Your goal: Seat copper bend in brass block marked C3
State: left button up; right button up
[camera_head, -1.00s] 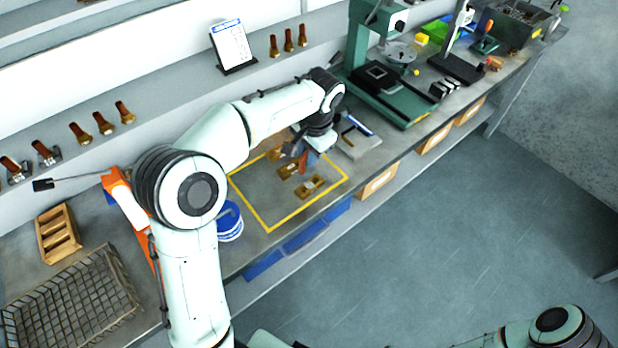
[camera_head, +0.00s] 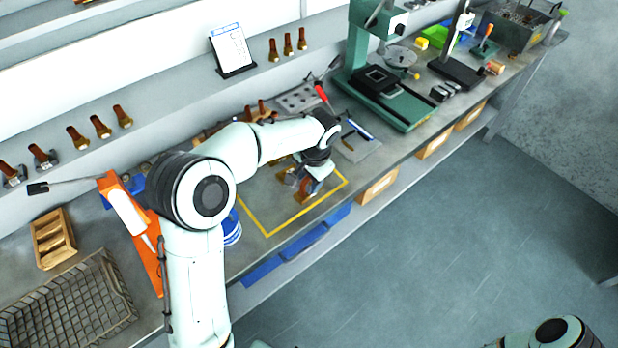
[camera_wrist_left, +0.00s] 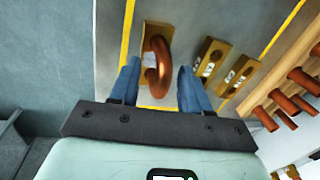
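In the left wrist view a copper bend (camera_wrist_left: 158,62) sits at the outermost brass block (camera_wrist_left: 150,31), between the blue fingers of my left gripper (camera_wrist_left: 158,75). Narrow gaps show between the fingers and the bend. The bend covers part of the block's label, so I cannot read it or tell how deep the bend sits. Two other labelled brass blocks (camera_wrist_left: 211,56) (camera_wrist_left: 240,74) stand to the right, empty; their marks are too small to read surely. In the head view my left gripper (camera_head: 306,184) is low over the yellow-outlined area. My right gripper is out of view.
A wooden rack (camera_wrist_left: 260,85) of several copper bends stands beside the blocks. A blue-and-white container (camera_head: 232,227) is left of the yellow outline (camera_head: 268,232). A green machine stand (camera_head: 395,105) is to the right. The front of the outlined area is clear.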

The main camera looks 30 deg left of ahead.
pick_arm(q)
notch_tip(320, 180, up, 12)
jog(key=d+p, duration=0.1)
jog(key=d, duration=0.1)
jog(key=shift+s, duration=0.3)
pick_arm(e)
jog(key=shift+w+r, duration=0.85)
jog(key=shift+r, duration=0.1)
